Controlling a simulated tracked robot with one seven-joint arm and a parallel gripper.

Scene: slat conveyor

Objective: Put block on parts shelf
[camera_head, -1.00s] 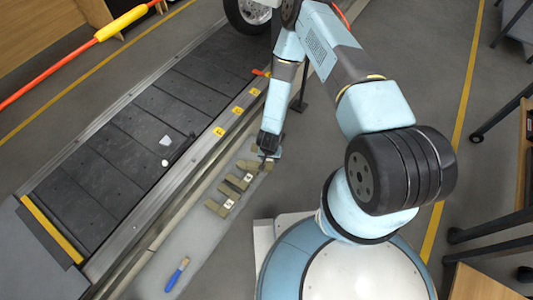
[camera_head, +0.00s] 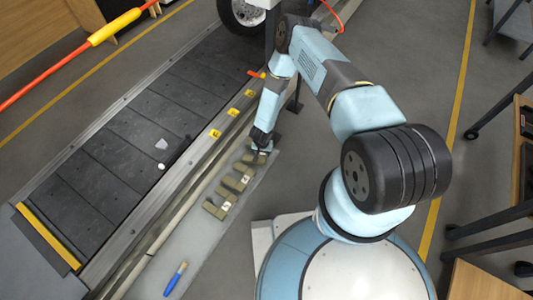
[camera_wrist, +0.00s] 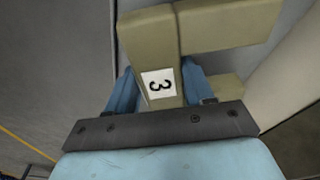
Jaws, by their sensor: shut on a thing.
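My gripper (camera_head: 259,149) points down at the far end of a row of olive-tan blocks on a light grey strip beside the conveyor. Part of another block shows in the wrist view (camera_wrist: 228,88). I cannot tell which surface is the parts shelf.
The dark slat conveyor (camera_head: 128,128) runs along the left of the strip (camera_head: 165,250), with yellow tags on its metal edge. A white piece (camera_head: 161,144) lies on the slats. A blue-handled tool (camera_head: 175,278) lies on the strip's near end. Wooden and black furniture stands at right.

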